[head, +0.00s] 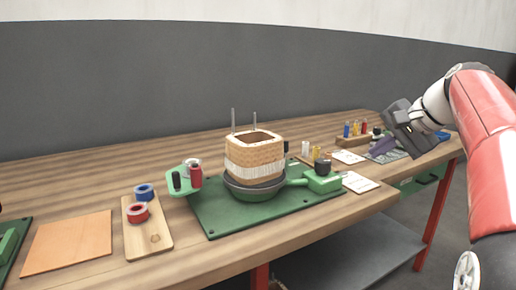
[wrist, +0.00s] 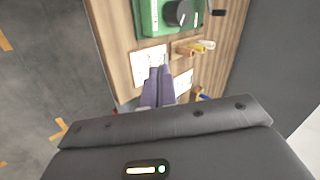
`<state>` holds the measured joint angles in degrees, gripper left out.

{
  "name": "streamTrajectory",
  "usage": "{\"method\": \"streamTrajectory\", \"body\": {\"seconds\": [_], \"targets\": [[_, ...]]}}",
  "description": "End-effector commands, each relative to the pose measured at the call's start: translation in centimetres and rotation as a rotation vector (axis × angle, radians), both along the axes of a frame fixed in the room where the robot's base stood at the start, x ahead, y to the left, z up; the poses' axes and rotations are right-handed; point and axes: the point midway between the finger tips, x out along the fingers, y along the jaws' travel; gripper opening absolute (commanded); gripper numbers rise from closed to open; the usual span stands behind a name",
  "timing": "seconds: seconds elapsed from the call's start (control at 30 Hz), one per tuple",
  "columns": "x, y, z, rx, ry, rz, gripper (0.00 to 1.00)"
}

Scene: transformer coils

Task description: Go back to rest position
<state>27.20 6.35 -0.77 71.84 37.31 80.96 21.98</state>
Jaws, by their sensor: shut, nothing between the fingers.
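My gripper (head: 375,152) is at the right in the head view, raised over the right part of the workbench (head: 330,222). Its purple fingers are together and empty. They also show as my gripper in the wrist view (wrist: 158,64), pointing at the bench top, with white cards below them. My red and white arm comes in from the right edge. The transformer coil (head: 254,150), tan with a white band, stands upright on the green fixture (head: 205,222), well to the left of my gripper. Two thin metal rods stick up at the coil.
A wooden board (head: 147,243) carries a blue and a red tape roll. An orange-brown sheet (head: 68,243) lies left of it. A small wooden holder (head: 353,139) with coloured pieces stands behind my gripper. White cards (head: 360,183) lie right of the fixture. The air above the bench is clear.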

Motion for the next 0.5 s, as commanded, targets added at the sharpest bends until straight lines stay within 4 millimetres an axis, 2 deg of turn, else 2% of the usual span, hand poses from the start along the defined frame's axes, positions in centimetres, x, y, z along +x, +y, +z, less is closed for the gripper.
{"method": "streamTrajectory", "body": {"seconds": [0.27, 0.37, 0.5], "targets": [[-5.0, 4.8, -3.2, -0.16, 0.014, 0.09, 0.0], [-8.2, 6.9, -5.4, -0.257, 0.017, 0.151, 0.0], [-14.3, 9.6, -10.3, -0.439, 0.011, 0.282, 0.0]]}}
